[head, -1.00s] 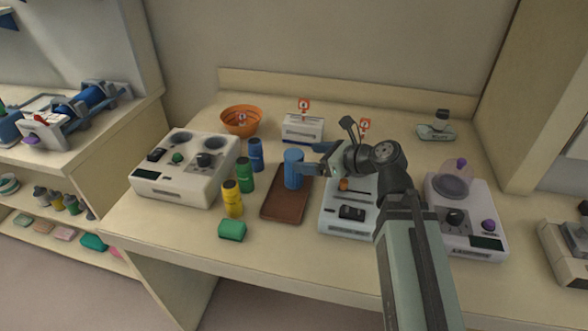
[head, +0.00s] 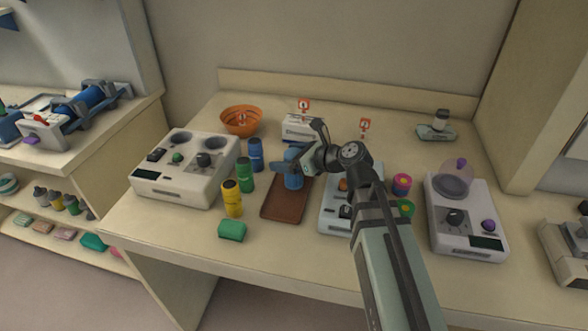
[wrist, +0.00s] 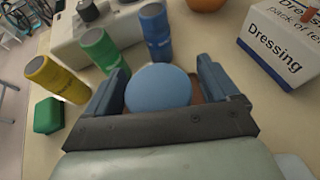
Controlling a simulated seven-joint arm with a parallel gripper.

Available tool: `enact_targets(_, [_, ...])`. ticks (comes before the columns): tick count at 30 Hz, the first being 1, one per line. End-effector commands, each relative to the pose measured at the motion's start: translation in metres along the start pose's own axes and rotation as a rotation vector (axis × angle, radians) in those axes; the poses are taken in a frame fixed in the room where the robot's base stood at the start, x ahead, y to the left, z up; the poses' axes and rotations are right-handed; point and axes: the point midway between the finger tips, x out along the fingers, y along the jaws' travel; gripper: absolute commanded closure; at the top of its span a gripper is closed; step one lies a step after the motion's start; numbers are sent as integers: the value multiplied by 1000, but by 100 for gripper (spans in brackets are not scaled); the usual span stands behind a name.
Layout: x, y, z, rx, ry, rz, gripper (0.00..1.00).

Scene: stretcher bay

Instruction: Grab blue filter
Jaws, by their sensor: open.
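A blue cylinder (head: 293,181), which looks like the blue filter, stands upright on the brown tray (head: 285,207) in the head view. My gripper (head: 289,163) is at its upper part, coming from the right. In the wrist view the cylinder's round blue top (wrist: 158,88) lies between the two fingers of my gripper (wrist: 165,72). The fingers are apart, one on each side, with a gap visible at the left. Whether the right finger touches it I cannot tell. The cylinder's lower part is hidden in the wrist view.
A dark blue bottle (head: 255,155), a green bottle (head: 245,175) and a yellow bottle (head: 232,199) stand left of the tray. A green block (head: 232,230) lies in front. A Dressing box (wrist: 285,42) and an orange bowl (head: 242,121) are behind.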

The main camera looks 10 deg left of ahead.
Motion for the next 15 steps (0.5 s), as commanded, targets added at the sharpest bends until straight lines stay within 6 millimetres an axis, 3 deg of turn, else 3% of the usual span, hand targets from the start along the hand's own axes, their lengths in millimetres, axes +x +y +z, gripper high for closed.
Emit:
enact_targets(3, [0, 0, 0, 0, 0, 0, 12])
enact_targets(15, [-1, 0, 0, 0, 0, 0, 50])
